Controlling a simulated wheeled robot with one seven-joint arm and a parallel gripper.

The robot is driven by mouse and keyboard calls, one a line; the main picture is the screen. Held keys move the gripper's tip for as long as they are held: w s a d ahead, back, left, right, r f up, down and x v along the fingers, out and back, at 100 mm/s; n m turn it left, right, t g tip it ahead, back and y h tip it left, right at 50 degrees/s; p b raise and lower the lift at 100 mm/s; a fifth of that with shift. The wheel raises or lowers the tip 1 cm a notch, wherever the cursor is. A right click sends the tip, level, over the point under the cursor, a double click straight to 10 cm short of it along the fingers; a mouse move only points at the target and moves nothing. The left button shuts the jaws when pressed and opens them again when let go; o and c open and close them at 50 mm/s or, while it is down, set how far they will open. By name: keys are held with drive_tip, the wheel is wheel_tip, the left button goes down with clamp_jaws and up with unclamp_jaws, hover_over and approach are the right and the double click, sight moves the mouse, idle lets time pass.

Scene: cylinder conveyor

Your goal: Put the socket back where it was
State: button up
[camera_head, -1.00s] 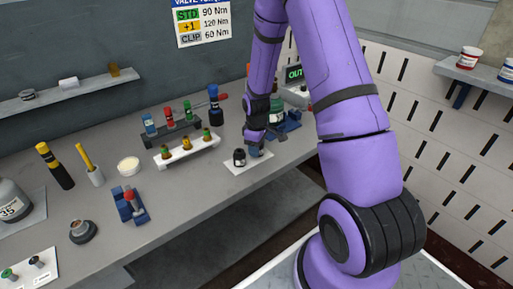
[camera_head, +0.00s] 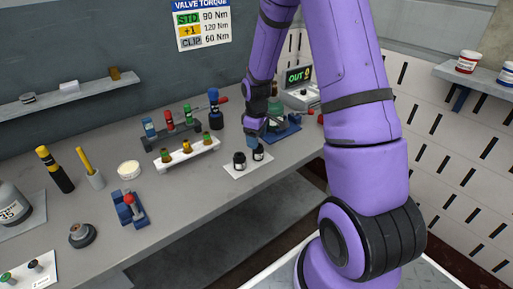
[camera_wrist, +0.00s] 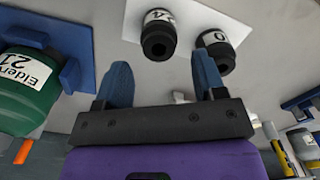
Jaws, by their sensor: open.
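Two black sockets stand upright side by side on a white mat (camera_head: 238,170) on the bench. The left socket (camera_head: 239,161) and the right socket (camera_head: 258,152) both show in the head view. In the wrist view, one labelled socket (camera_wrist: 158,36) is near the top middle and the other labelled socket (camera_wrist: 216,50) is to its right. Their labels are only partly readable. My gripper (camera_head: 253,139) is just above and behind the sockets. In the wrist view my gripper (camera_wrist: 161,78) has its blue fingers spread, with nothing between them.
A green bottle in a blue holder (camera_wrist: 72,75) is close beside my gripper. A white rack (camera_head: 187,152) with coloured pieces stands left of the mat. A display reading OUT (camera_head: 299,76) stands behind. The bench front is clear near the mat.

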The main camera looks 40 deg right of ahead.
drive_tip(key=s+a+r+m+t, duration=0.1)
drive_tip(key=s+a+r, duration=0.15)
drive_tip(key=r, duration=0.55)
drive_tip(key=s+a+r+m+t, duration=0.15)
drive_tip(key=s+r, duration=0.25)
drive_tip(key=r, duration=0.4)
drive_tip(key=s+a+r, duration=0.3)
drive_tip(key=r, duration=0.4)
drive_tip(key=s+a+r+m+t, duration=0.1)
drive_tip(key=s+r, duration=0.3)
drive_tip(key=s, duration=0.4)
drive_tip(key=s+a+r+m+t, duration=0.1)
drive_tip(key=s+a+r+m, duration=0.2)
drive_tip(key=s, duration=0.6)
drive_tip(key=shift+s+a+r+t, duration=0.3)
drive_tip(key=shift+a+r+t, duration=0.05)
drive_tip(key=shift+a+r, duration=0.5)
